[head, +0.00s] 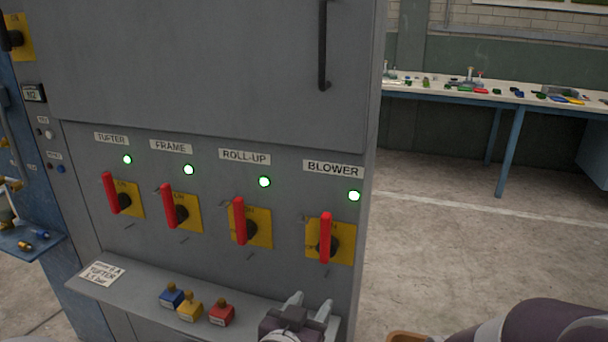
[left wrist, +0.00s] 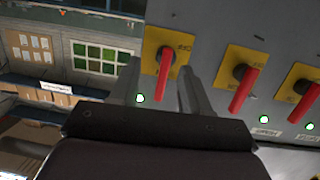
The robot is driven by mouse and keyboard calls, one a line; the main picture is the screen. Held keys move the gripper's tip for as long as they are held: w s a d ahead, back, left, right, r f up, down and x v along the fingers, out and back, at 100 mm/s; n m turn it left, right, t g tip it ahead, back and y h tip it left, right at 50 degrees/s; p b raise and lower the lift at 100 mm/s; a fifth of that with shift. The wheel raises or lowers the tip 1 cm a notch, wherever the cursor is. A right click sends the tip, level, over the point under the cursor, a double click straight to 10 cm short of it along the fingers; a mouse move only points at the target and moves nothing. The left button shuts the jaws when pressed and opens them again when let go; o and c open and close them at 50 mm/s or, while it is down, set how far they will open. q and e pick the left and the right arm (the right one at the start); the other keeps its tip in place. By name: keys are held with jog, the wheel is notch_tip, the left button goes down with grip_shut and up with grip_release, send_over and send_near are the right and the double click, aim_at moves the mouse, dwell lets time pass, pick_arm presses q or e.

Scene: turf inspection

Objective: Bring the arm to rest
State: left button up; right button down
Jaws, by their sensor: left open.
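My left gripper (head: 308,300) is at the bottom of the head view, over the right end of the cabinet's ledge and below the blower switch (head: 325,238). Its two fingers are apart with nothing between them. In the left wrist view the gripper (left wrist: 160,88) points towards the cabinet, with a red-handled switch (left wrist: 165,62) beyond the fingers. I cannot tell whether it touches anything. Part of an arm of mine shows at the lower right of the head view. My right gripper is not in view.
The grey cabinet (head: 210,70) has several red-handled switches with lit green lamps. Blue, yellow and red padlocks (head: 189,308) and a paper note (head: 102,273) lie on its ledge (head: 140,295). A long workbench (head: 450,95) stands at the back right. The floor (head: 440,230) between is clear.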

pick_arm(q)
jog(key=s+a+f+g+y, duration=0.2)
jog(key=s+a+f+g, duration=0.3)
jog(key=f, duration=0.4)
jog(key=s+a+f+n+g+y, duration=0.35)
jog(key=s+a+g, duration=0.5)
jog(key=a, duration=0.55)
notch_tip(320, 180, up, 19)
jog(key=p, duration=1.8)
jog(key=shift+s+a+t+p, duration=0.15)
jog(key=shift+t+p, duration=0.15)
jog(key=shift+t, duration=0.05)
